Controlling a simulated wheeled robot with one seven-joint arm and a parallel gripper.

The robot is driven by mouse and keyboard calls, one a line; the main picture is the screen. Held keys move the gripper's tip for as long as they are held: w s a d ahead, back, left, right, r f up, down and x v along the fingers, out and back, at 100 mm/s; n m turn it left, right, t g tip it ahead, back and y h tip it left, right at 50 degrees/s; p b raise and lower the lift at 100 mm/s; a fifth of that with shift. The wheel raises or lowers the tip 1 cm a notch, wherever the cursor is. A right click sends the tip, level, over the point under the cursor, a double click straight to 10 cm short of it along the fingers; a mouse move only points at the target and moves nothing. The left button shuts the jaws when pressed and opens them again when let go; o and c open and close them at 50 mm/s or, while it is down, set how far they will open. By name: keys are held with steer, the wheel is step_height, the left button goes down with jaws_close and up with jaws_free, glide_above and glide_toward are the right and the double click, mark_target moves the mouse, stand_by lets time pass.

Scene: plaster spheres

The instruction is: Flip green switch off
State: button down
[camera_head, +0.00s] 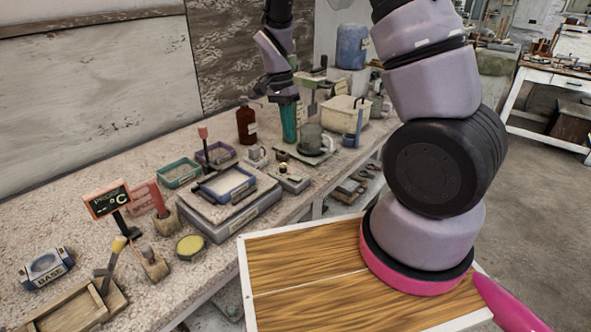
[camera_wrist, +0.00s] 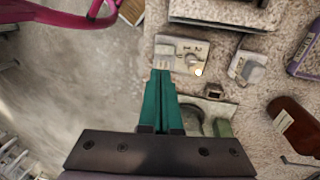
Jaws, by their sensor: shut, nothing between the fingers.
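A small pale switch box (camera_head: 288,178) sits on the speckled bench, right of the blue-framed tray. It also shows in the wrist view (camera_wrist: 176,50), with small knobs or levers on top and a bright spot at one corner. I cannot make out a green switch on it; the parts are too small. My gripper (camera_head: 289,139) points down over the bench, behind the box in the head view. In the wrist view its teal fingers (camera_wrist: 161,73) are together and empty, with the tips at the box's near edge. I cannot tell whether they touch it.
A brown bottle (camera_head: 246,125) stands behind, left of the fingers. The blue-framed tray (camera_head: 226,186) lies at the left, and a beige container (camera_head: 346,114) farther right.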

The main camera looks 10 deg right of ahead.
mark_target(297, 178)
steer(key=f, duration=0.4)
steer(key=s+d+f, duration=0.1)
steer(key=f, duration=0.3)
steer(key=s+f, duration=0.1)
steer(key=f, duration=0.3)
steer(key=shift+d+f, duration=0.1)
steer(key=shift+d, duration=0.1)
steer(key=shift+w, duration=0.1)
